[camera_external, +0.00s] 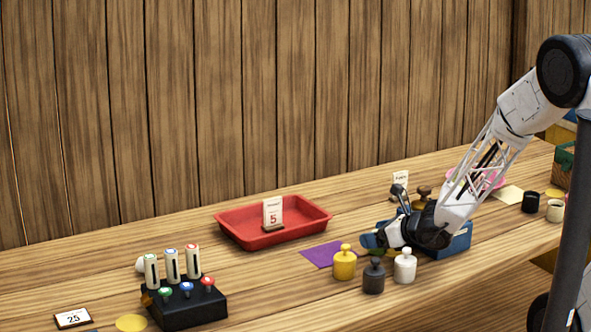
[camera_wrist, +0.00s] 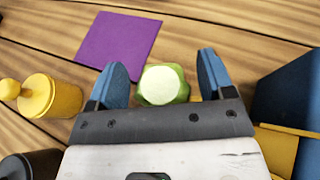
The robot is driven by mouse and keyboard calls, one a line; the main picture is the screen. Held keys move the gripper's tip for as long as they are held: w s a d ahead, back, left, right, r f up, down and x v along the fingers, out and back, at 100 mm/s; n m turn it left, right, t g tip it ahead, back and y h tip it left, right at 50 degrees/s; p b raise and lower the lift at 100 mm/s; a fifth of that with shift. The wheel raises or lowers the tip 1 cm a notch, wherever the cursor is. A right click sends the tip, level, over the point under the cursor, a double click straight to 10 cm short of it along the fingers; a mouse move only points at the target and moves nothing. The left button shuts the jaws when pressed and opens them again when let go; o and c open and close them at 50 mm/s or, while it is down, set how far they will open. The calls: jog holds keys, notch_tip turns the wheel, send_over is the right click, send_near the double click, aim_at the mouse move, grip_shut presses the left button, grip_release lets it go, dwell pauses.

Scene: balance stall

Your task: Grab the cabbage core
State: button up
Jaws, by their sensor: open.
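The cabbage core (camera_wrist: 163,85) is a small pale green, faceted piece with a whitish top. In the wrist view it sits between the two blue fingertips of my gripper (camera_wrist: 158,76), which is open. Gaps show between the core and both fingers, the wider one on the right. In the external view my gripper (camera_external: 372,240) is low over the table, just right of the purple mat, and mostly hides the core there.
A purple mat (camera_wrist: 118,46) lies beyond the fingers. A yellow weight (camera_external: 344,264), a dark weight (camera_external: 374,278) and a white weight (camera_external: 405,266) stand close in front. A blue box (camera_external: 457,243) is on the right. A red tray (camera_external: 245,236) stands left.

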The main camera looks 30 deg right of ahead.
jog(key=c, duration=1)
jog(key=shift+r, duration=0.15)
jog(key=shift+r, duration=4.9)
